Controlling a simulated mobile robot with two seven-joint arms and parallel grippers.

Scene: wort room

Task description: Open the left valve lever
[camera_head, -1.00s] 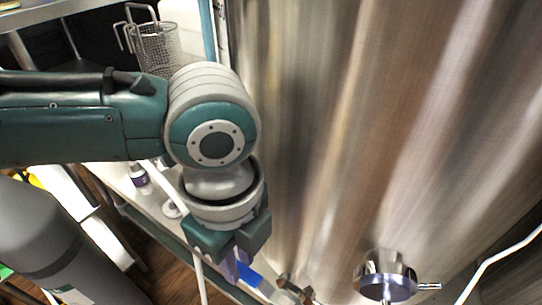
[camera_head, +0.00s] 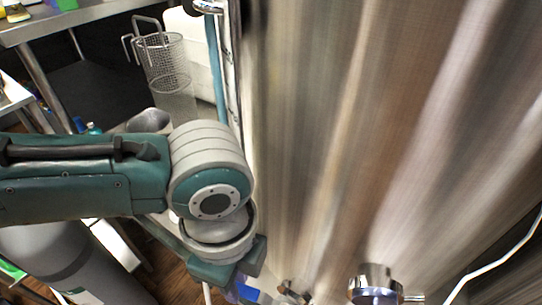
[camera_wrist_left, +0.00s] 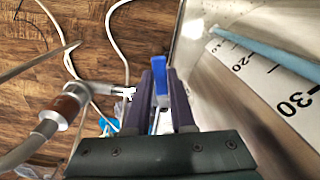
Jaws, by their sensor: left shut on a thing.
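The blue valve lever (camera_wrist_left: 158,66) shows in the left wrist view as an upright blue bar between my two fingers. My left gripper (camera_wrist_left: 159,76) is shut on it. In the head view my left gripper (camera_head: 236,284) is at the bottom edge, its fingers mostly cut off, with a small blue part of the lever (camera_head: 249,293) beside it. The valve body is hidden or out of frame, so I cannot tell the lever's angle to it. My right gripper is not in view.
The large steel tank (camera_head: 370,130) fills the right of the head view. A chrome fitting (camera_head: 375,282) protrudes at its lower edge. A wire basket (camera_head: 165,62) hangs at upper left. Hoses (camera_wrist_left: 112,45) lie on the wood floor, and a scale strip (camera_wrist_left: 270,75) runs along the tank.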

